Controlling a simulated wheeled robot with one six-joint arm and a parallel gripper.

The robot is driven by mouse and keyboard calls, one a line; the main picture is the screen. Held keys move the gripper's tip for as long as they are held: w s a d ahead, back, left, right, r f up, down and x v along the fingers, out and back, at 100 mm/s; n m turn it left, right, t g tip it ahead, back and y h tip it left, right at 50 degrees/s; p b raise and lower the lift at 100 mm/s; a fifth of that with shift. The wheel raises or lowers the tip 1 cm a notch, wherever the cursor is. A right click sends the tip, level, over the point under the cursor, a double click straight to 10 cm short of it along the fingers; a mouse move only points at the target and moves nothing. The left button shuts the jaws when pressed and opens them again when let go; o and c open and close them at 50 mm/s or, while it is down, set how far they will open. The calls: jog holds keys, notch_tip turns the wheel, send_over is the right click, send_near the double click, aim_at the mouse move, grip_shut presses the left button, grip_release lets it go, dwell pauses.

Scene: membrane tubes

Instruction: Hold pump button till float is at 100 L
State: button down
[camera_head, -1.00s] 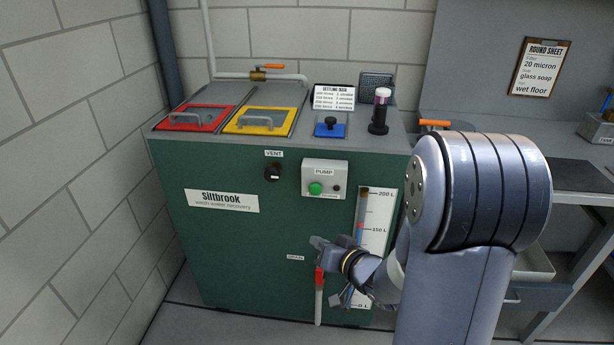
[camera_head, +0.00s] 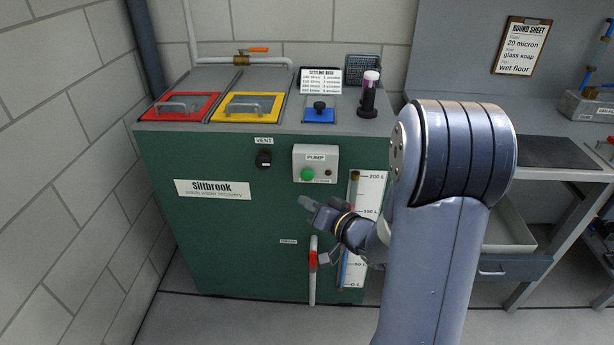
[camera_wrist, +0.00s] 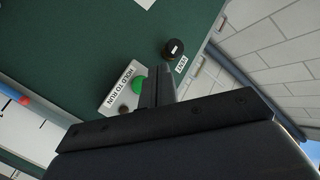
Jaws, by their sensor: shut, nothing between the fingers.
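The green pump button (camera_head: 307,174) sits on the light grey PUMP box (camera_head: 316,153) on the front of the green tank. The button (camera_wrist: 139,86) also shows in the wrist view, partly behind my gripper (camera_wrist: 160,80). My gripper (camera_head: 308,204) is shut and empty, below the button in the head view; I cannot tell how far it stands from the panel. The level gauge (camera_head: 374,190) has marks up to 200 L. Its red float is partly hidden by my gripper in the head view; a red piece (camera_wrist: 24,99) shows on the gauge in the wrist view.
A VENT knob (camera_head: 263,159) is left of the pump box. A red-handled drain valve (camera_head: 313,258) is below my gripper. Red (camera_head: 179,106) and yellow (camera_head: 249,107) lids and a dosing card (camera_head: 321,81) are on the tank top. A workbench (camera_head: 560,180) stands at right.

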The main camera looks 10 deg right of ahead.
aim_at(302, 177)
jog(key=w+d, duration=0.2)
jog(key=w, duration=0.4)
jog(key=shift+p, duration=0.45)
dwell(1.6)
jog(key=shift+w, duration=0.35)
jog(key=shift+w+d+p, duration=0.25)
jog(key=shift+w+p, duration=0.1)
jog(key=shift+w, duration=0.2)
dwell(4.4)
